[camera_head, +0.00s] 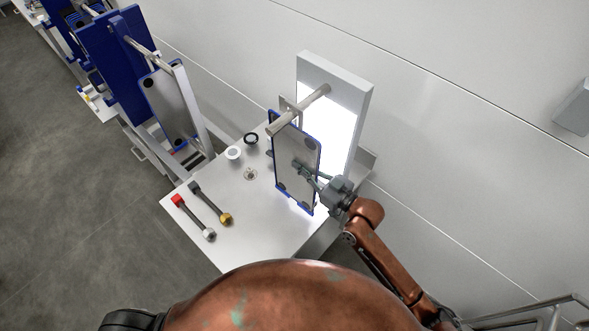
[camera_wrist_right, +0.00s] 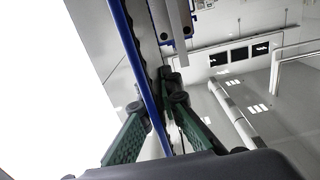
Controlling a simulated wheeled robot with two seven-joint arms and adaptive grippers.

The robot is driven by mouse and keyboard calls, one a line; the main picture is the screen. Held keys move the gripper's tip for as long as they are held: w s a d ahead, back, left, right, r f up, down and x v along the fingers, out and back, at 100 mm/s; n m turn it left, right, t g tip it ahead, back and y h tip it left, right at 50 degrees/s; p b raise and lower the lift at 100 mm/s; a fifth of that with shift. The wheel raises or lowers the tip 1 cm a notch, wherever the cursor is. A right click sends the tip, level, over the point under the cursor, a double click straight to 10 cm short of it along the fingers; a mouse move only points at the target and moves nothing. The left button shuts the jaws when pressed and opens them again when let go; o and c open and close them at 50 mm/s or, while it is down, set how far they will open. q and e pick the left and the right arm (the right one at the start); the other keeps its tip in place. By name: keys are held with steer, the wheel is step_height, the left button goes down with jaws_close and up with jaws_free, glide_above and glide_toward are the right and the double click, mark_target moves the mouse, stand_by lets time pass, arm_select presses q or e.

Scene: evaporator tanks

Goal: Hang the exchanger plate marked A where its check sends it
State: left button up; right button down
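The exchanger plate (camera_head: 297,150) is a grey panel with a blue edge and dark round ports. It stands upright in front of a lit white panel (camera_head: 345,110), its top at a round bar (camera_head: 300,108) projecting from that panel. Whether the bar bears it is unclear. I see no letter on it. My right gripper (camera_head: 303,168) is at the plate's right side. In the right wrist view the blue-edged plate (camera_wrist_right: 139,65) runs between the green fingers (camera_wrist_right: 160,100), which look closed on it. My left gripper is not in view.
Two dark-handled tools, one with a red end (camera_head: 178,200) and one with a yellow end (camera_head: 225,218), lie on the white table (camera_head: 215,255). A white round piece (camera_head: 233,153) and black ring (camera_head: 251,138) lie behind. A blue rack (camera_head: 115,50) holds another plate (camera_head: 172,105) at left.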

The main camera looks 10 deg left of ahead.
mark_target(318, 175)
steer(key=shift+r, duration=0.2)
steer(key=shift+r+p, duration=0.5)
steer(key=shift+p, duration=0.05)
steer(key=shift+r+p, duration=0.3)
steer(key=shift+r, duration=0.1)
steer(key=shift+v, duration=3.5)
